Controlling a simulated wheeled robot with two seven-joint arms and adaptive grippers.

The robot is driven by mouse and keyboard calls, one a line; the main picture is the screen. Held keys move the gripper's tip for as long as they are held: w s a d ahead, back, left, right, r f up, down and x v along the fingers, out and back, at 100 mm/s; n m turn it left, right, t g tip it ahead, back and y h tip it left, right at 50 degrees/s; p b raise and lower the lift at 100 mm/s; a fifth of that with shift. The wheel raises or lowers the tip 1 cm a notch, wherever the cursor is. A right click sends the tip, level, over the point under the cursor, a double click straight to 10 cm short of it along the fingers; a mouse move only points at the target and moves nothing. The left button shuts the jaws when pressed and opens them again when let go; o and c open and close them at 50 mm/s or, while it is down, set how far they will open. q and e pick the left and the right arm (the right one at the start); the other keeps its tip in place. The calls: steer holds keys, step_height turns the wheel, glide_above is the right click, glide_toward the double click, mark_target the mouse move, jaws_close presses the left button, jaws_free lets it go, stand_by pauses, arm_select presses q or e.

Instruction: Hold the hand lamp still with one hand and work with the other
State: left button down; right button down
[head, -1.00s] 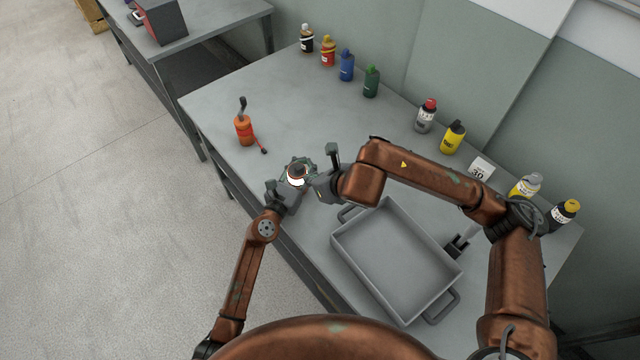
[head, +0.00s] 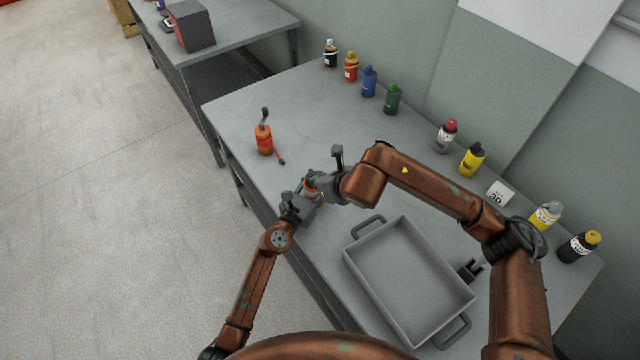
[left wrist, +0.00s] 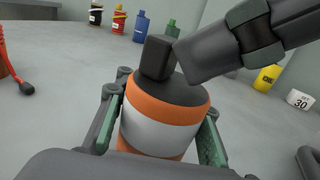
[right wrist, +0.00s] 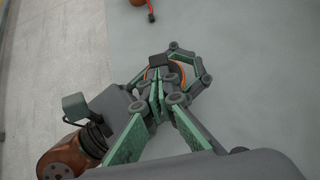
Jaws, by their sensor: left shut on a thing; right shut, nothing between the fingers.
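The hand lamp, a cylinder with orange bands, a pale band and a black top, stands upright between the fingers of my left gripper (head: 303,203) in the left wrist view (left wrist: 160,132). The left gripper is shut on it, one green-padded finger on each side. My right gripper (right wrist: 160,88) is shut and empty, its fingertips close over the lamp's top. In the left wrist view a dark finger of it reaches beside the black knob; I cannot tell whether they touch. In the head view the grippers hide most of the lamp.
A grey tray (head: 349,250) with handles lies on the bench (head: 330,105) below my right arm. An orange can with a hose (head: 264,141) stands to the left. Several bottles and a card marked 30 (head: 499,193) line the back. The middle of the bench is clear.

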arm_select(q)
steer(key=shift+d, duration=0.1)
arm_select(e)
steer(key=s+d+f+v, duration=0.1)
steer(key=f+v, duration=0.1)
steer(key=v, duration=1.1)
steer(key=shift+s, duration=0.25)
arm_select(q)
steer(key=c, duration=1.2)
jaws_free()
